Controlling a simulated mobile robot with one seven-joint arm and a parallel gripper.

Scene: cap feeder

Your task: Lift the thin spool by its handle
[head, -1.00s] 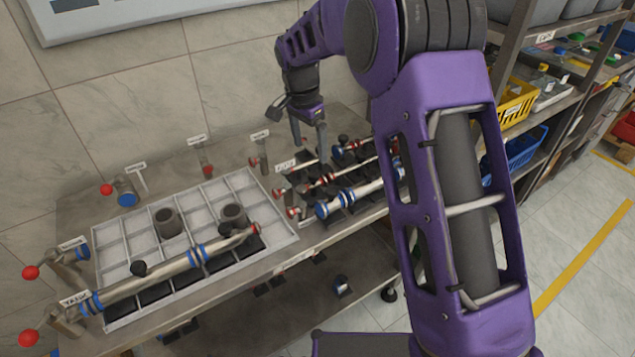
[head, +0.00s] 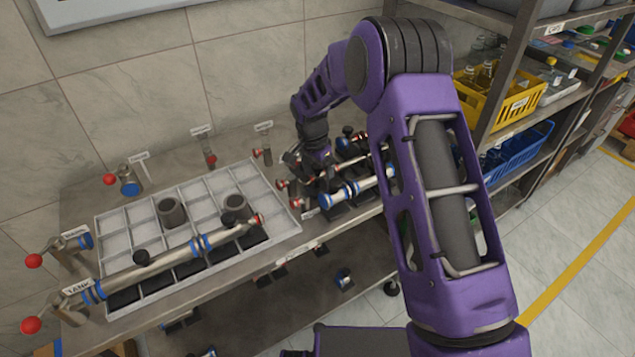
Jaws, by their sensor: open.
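Several thin metal spools with red ends (head: 282,185) lie in a dark rack at the right of the bench; I cannot tell which one is the thin spool meant. A thicker spool with blue bands (head: 355,188) lies in front of them. My gripper (head: 312,172) is low over the thin spools at the rack's left half, pointing down. It is open. Its fingers are small and dark against the rack, and the handle near them is hard to make out. I cannot tell whether it touches anything.
A white gridded tray (head: 285,228) holds a long blue-banded pipe (head: 165,262) and two grey cups (head: 172,211). Red-knobbed fittings (head: 110,180) stand along the bench's back and left. Shelving with a yellow basket (head: 512,103) stands at the right.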

